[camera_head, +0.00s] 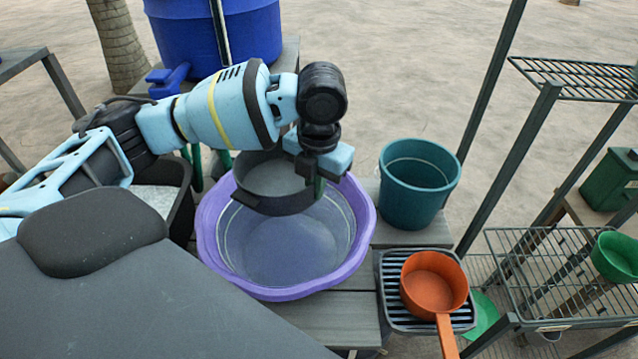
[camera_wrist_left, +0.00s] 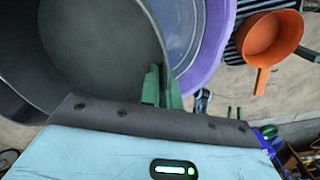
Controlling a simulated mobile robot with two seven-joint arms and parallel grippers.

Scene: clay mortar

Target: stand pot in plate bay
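A dark grey pot (camera_head: 272,180) hangs over the purple basin (camera_head: 207,235), its open mouth up and slightly tilted. My left gripper (camera_head: 314,186) is shut on the pot's right-hand rim. In the left wrist view the green fingers (camera_wrist_left: 161,88) pinch the wall of the pot (camera_wrist_left: 100,45), which fills the upper left. A dark slotted rack (camera_head: 390,312) stands right of the basin. I cannot tell whether it is the plate bay. My right gripper is not in view.
An orange saucepan (camera_head: 428,290) sits on the slotted rack, handle toward the front. A teal bucket (camera_head: 420,190) stands behind it. A wire shelf (camera_head: 535,270) with a green bowl (camera_head: 615,257) is at the right. A blue barrel (camera_head: 215,40) stands behind my arm.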

